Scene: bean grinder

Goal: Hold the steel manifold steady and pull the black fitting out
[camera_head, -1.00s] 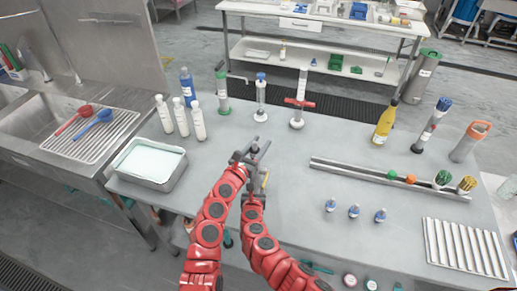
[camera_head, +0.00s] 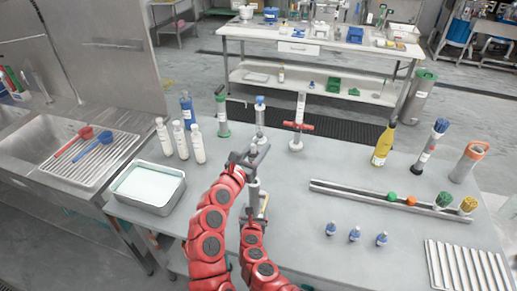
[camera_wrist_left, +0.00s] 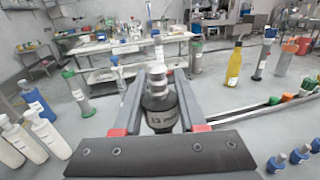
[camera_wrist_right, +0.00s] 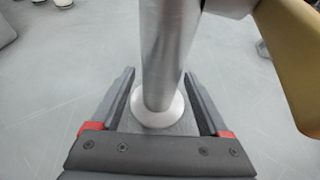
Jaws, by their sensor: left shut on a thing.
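The steel manifold (camera_head: 254,190) stands upright on the grey table near its front middle. In the right wrist view its bare steel tube (camera_wrist_right: 165,50) stands on a round pale base, with a brass-coloured part at right. My left gripper (camera_wrist_left: 160,90) is shut on the black fitting (camera_wrist_left: 160,118), a dark cylinder with white lettering, at the manifold's top. The head view does not clearly show whether the fitting is clear of the tube. My right gripper (camera_wrist_right: 160,75) has a finger on each side of the tube, low down; whether they press on it is unclear.
White bottles (camera_head: 197,145) and a metal tray (camera_head: 148,188) stand to the left. A long rail (camera_head: 350,190) with coloured pieces, small blue-capped vials (camera_head: 354,234) and a ribbed tray (camera_head: 465,270) are to the right. Table between manifold and vials is clear.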

